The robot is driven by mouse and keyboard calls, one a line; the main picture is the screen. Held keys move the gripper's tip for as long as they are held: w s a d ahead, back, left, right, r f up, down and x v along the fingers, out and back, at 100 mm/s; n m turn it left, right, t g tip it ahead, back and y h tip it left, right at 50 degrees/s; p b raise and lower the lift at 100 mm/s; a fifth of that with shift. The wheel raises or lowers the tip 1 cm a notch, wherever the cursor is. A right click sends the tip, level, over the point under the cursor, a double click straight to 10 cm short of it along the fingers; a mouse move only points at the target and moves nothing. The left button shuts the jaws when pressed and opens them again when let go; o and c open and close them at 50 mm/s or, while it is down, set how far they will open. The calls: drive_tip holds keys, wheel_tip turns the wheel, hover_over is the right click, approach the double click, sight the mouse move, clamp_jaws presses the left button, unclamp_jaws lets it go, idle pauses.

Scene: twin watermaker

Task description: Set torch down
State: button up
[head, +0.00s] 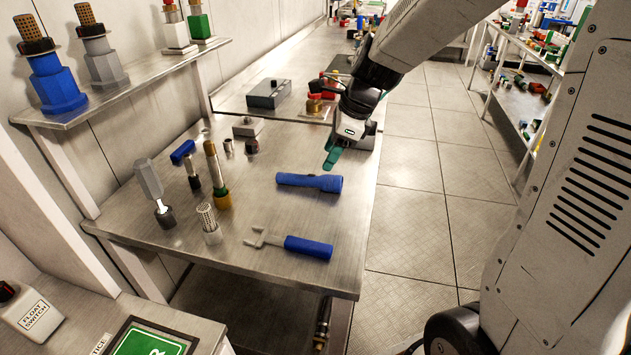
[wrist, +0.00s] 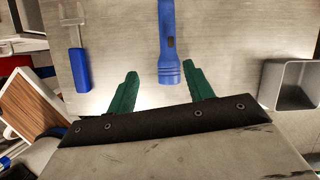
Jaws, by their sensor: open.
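The blue torch (head: 310,182) lies flat on the metal workbench (head: 290,215), near its right edge. In the wrist view the torch (wrist: 167,40) lies lengthwise, with its wider head toward the gap between my fingers. My gripper (head: 332,158) has green fingers and is above the bench, just behind the torch. In the wrist view my gripper (wrist: 160,85) is open with a finger on each side of the torch head, and nothing is clamped.
A blue-handled wrench-like tool (head: 305,247) lies nearer the front edge. Several upright fittings, including a brass and green one (head: 217,178), stand on the left. A grey box (head: 268,94) is farther back. Clear bench surrounds the torch. Open floor (head: 430,180) lies right.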

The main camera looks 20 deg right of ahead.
sight(315, 177)
drive_tip(key=shift+w+d+f+m, duration=0.2)
drive_tip(key=shift+w+f+m, duration=0.65)
drive_tip(key=shift+w+m, duration=0.1)
drive_tip(key=x, duration=0.7)
drive_tip(key=shift+a+f, duration=0.2)
drive_tip(key=shift+a, duration=0.05)
clamp_jaws()
